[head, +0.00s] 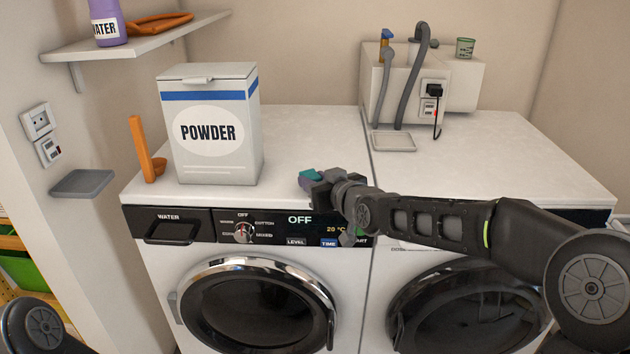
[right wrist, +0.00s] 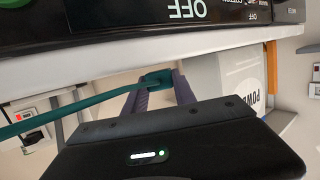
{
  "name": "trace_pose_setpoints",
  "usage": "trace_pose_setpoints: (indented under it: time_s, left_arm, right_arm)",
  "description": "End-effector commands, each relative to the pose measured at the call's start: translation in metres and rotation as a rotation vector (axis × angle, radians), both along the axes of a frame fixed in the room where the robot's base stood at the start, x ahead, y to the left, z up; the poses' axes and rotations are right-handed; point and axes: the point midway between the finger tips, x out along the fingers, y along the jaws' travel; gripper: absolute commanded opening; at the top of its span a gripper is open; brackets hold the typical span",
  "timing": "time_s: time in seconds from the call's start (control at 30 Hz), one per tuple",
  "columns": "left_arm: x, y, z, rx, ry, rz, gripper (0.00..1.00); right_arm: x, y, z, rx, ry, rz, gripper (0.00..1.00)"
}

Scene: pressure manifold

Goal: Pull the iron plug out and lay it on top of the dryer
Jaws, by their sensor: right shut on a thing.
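My right gripper (head: 316,180) is shut on a teal plug (head: 309,174), which I take to be the iron plug. It is at the front edge of the left machine's white top, right of the powder box. That machine, marked WATER and LEVEL, appears to be the dryer (head: 300,120). In the right wrist view, the teal plug (right wrist: 157,79) sits between the purple-grey fingers, with a teal cable running off to the left. I cannot tell whether the plug touches the top. My left gripper is out of view. The iron is not seen.
A POWDER box (head: 212,135) and an orange item (head: 143,150) stand on the dryer's left side. Wall sockets (head: 38,121) are at left, above a small grey shelf (head: 82,184). A black plug (head: 434,91) sits in a socket at back right. The dryer's right side is clear.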

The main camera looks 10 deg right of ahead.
Motion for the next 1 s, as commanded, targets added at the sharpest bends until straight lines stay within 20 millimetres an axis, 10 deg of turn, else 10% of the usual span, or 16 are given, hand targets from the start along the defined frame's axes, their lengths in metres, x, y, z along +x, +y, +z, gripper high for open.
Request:
trace_pose_setpoints:
  time_s: [0.47, 0.5, 1.0]
  left_arm:
    - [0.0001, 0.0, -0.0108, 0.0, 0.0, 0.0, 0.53]
    - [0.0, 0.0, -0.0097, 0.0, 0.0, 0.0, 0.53]
    - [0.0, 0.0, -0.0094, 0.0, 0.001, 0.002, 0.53]
  right_arm:
    - [0.0001, -0.0001, -0.0096, 0.0, -0.001, 0.0, 0.0]
    - [0.0001, -0.0001, -0.0084, 0.0, -0.001, 0.0, 0.34]
    - [-0.0001, -0.0001, -0.0089, 0.0, 0.0, 0.0, 0.57]
